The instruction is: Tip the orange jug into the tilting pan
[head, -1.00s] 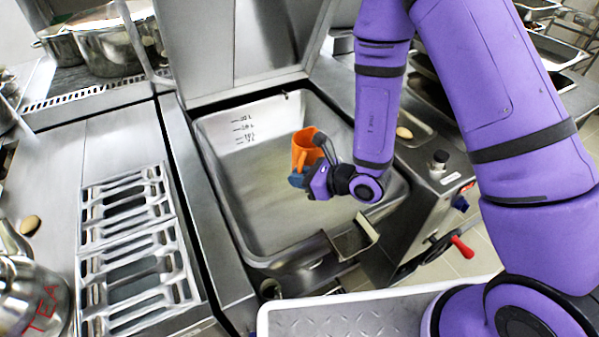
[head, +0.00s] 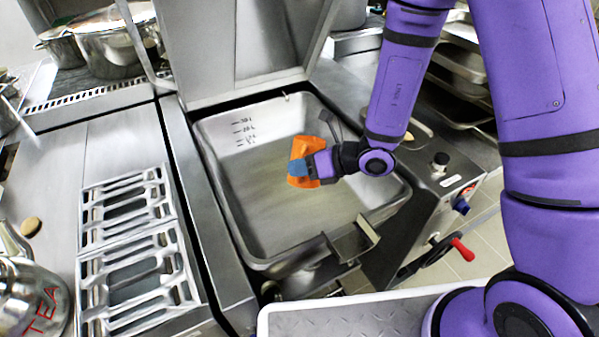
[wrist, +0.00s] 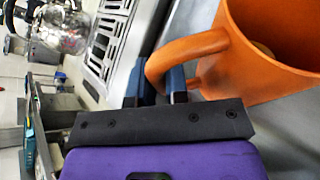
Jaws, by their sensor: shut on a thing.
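The orange jug (head: 305,148) is held over the middle of the tilting pan (head: 222,128). It now leans well over, and its outline is partly covered by my gripper. My gripper (head: 318,166) is shut on the jug's handle. In the wrist view the jug (wrist: 265,65) fills the upper right, and its handle passes between the blue fingertips of my gripper (wrist: 160,85). A little of the jug's inside shows there, but I cannot tell how much it holds. The pan's floor looks pale and bare below the jug.
The pan's raised lid (head: 240,45) stands behind it. A metal rack (head: 130,240) and a kettle marked TEA (head: 35,300) are on the left counter. A red-handled crank (head: 462,249) sticks out at the right front. Large pots (head: 110,45) stand at the back left.

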